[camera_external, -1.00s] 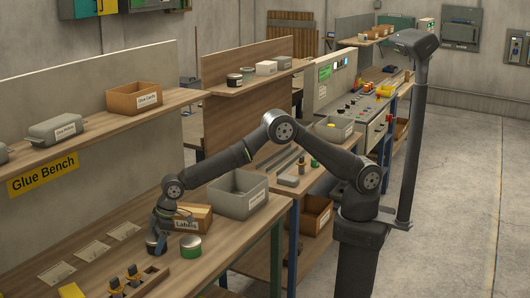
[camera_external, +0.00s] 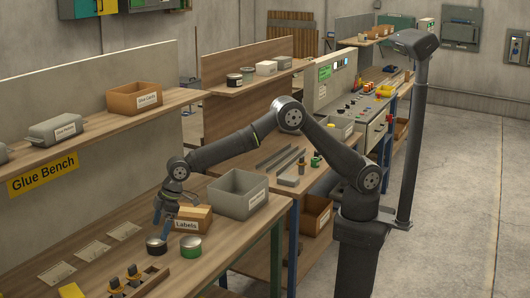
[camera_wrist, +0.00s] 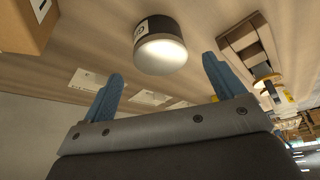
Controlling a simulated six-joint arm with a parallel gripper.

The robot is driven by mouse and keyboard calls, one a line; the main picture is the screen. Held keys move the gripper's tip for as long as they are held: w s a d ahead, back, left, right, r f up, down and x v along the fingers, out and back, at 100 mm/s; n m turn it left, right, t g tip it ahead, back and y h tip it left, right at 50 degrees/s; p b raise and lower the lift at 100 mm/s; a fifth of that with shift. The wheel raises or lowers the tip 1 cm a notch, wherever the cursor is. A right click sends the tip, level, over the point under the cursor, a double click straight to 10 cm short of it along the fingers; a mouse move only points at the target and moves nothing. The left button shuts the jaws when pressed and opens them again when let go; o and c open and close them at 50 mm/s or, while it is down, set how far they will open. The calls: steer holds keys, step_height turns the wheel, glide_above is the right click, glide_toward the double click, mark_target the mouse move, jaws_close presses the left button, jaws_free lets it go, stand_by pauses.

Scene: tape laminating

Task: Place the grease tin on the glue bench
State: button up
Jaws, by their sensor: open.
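A short dark tin (camera_external: 157,247) with a pale top stands upright on the wooden glue bench (camera_external: 222,250), in front of the labels box. In the wrist view the dark tin (camera_wrist: 160,45) shows part of a white label that I cannot fully read. I take it to be the grease tin. My gripper (camera_external: 164,220) is above the tin, open and empty, apart from it. Its two blue fingers in the wrist view (camera_wrist: 162,70) are spread with nothing between them. A green tin (camera_external: 190,247) stands just right of the dark tin.
A labels box (camera_external: 193,219) and a grey bin (camera_external: 238,194) stand behind the tins. Flat cards (camera_external: 92,250) lie to the left. A wooden tool holder (camera_external: 148,280) is in front. A shelf (camera_external: 100,125) with boxes runs above the bench.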

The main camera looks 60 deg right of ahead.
mark_target(155, 238)
steer(key=v, duration=0.5)
steer(key=shift+r, duration=0.25)
steer(key=x, duration=1.2)
steer(key=shift+f, duration=0.4)
step_height(155, 238, up, 3)
steer(key=shift+d+f, duration=0.1)
steer(key=shift+f, duration=0.05)
steer(key=shift+r, duration=0.35)
